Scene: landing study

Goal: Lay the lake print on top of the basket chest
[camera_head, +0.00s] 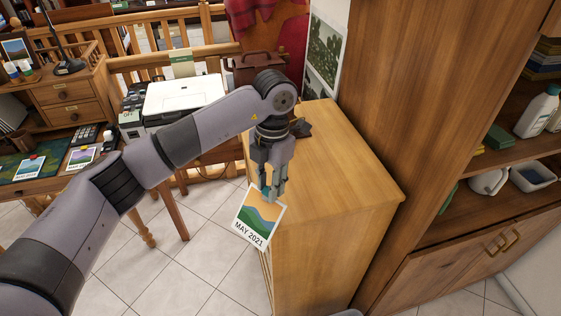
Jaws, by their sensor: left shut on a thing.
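My left gripper (271,194) is shut on the top edge of the lake print (258,219). The print is a small white-bordered card with orange, green and blue bands and the words "MAY 2021". It hangs tilted at the left edge of the light wooden chest (340,185), which I take for the basket chest, and covers part of that edge. I cannot tell whether the print touches the chest. The chest's top is mostly bare, with a small dark object (301,128) at its back left. My right gripper is not in view.
A tall wooden cabinet (425,100) stands close along the chest's right side. A desk (50,187) at the left bears two other prints. A white printer (185,97) and a wooden railing are behind my arm. Tiled floor (200,260) is clear below.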

